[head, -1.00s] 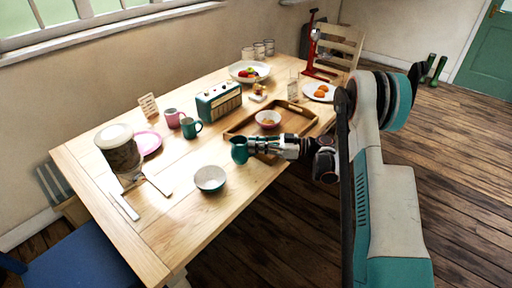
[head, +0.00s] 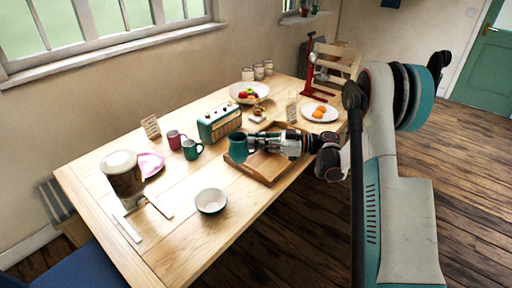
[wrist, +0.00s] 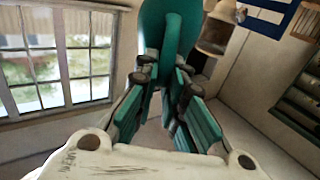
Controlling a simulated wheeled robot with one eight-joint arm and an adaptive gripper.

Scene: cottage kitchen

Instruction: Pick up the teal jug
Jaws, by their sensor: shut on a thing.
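The teal jug (head: 238,147) is at the left end of my gripper (head: 256,145) in the head view, in front of the wooden tray's left part. In the wrist view the jug (wrist: 152,35) rises at the top middle. My gripper (wrist: 166,75) has its fingers closed in on the jug's teal handle there. The jug looks roughly upright and seems to be held above the table. The gap beneath it is hard to judge. My gripper hides part of the tray.
The wooden tray (head: 269,176) lies behind and below my gripper. A bowl (head: 211,201) stands nearer the front. The table (head: 185,240) is bare at its front edge.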

